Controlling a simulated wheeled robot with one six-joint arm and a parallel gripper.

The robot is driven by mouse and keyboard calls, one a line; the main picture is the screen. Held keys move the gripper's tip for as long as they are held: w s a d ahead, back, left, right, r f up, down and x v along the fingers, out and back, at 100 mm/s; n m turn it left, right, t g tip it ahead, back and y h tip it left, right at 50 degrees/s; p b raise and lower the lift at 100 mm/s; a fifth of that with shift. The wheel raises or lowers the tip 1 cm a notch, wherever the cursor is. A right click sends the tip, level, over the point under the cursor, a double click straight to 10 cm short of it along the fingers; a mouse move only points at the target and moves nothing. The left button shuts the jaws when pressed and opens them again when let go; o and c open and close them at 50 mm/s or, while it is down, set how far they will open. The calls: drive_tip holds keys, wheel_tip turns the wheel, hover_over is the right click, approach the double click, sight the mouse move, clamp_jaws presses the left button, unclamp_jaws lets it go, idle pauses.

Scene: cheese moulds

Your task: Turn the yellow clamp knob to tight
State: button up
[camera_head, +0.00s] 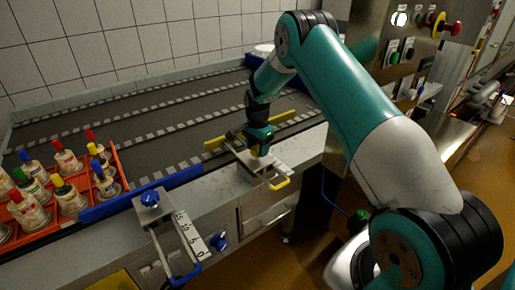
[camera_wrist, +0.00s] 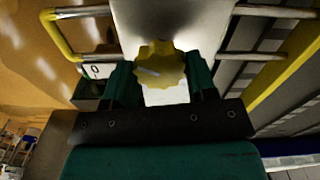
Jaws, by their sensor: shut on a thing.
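The yellow clamp knob (camera_wrist: 160,62) is a lobed disc with a pale pointer mark on its face, toward the left in the wrist view. My gripper (camera_wrist: 159,74) has one green finger on each side of it and is shut on it. In the head view my gripper (camera_head: 259,143) points down at the clamp plate (camera_head: 243,168), and the knob is mostly hidden by the fingers. The clamp has a yellow bar handle (camera_head: 278,185) in front and a yellow guide rail (camera_head: 285,123) behind.
A second clamp with a blue knob (camera_head: 150,199), a numbered scale (camera_head: 189,237) and a blue rail (camera_head: 140,195) stands to the left. An orange crate (camera_head: 118,160) of capped bottles is at far left. The grey conveyor (camera_head: 110,130) runs behind. A control panel (camera_head: 405,50) stands at right.

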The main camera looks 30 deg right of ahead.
sight(257, 148)
drive_tip(key=shift+m, duration=0.5)
drive_tip(key=o, duration=0.9)
drive_tip(key=shift+r, duration=0.15)
wheel_tip(257, 148, up, 17)
drive_tip(key=shift+r+b, duration=0.1)
drive_tip(key=shift+b, duration=0.7)
